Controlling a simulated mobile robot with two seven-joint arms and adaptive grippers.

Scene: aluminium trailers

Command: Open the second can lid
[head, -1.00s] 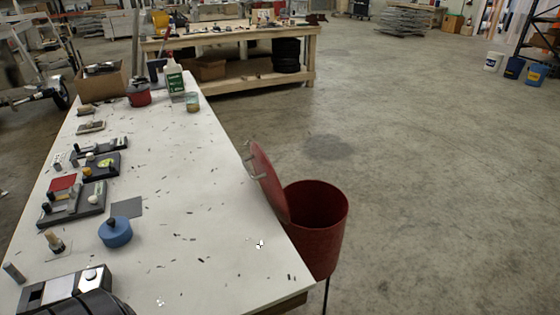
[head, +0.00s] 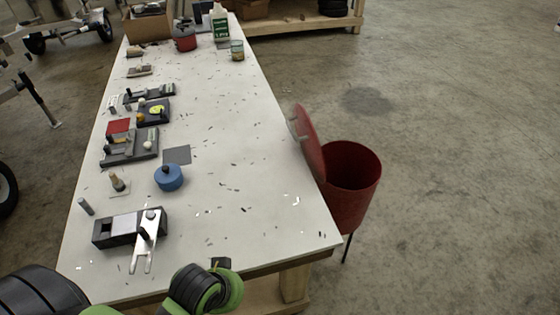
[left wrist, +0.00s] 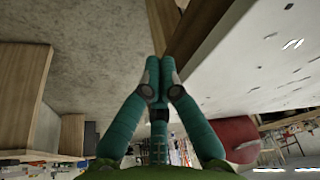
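A red can (head: 352,190) stands beside the table's right edge in the head view. Its red lid (head: 309,142) is raised and tilted at the can's left side, so the can's mouth is open. My left gripper (left wrist: 159,68) shows in the left wrist view with its teal fingertips together and nothing seen between them. A red rounded surface (left wrist: 237,135) shows right of the fingers there; I cannot tell which part of the can it is. In the head view a green and black arm part of mine is at the bottom edge, but no fingers are clear. My right gripper is not in view.
The white table (head: 235,150) holds a blue lidded pot (head: 168,179), a dark device with a silver fork-shaped piece (head: 143,250), a red pot (head: 185,41) and several small parts. Small dark scraps lie on its surface. The floor (head: 450,150) right of the can is clear.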

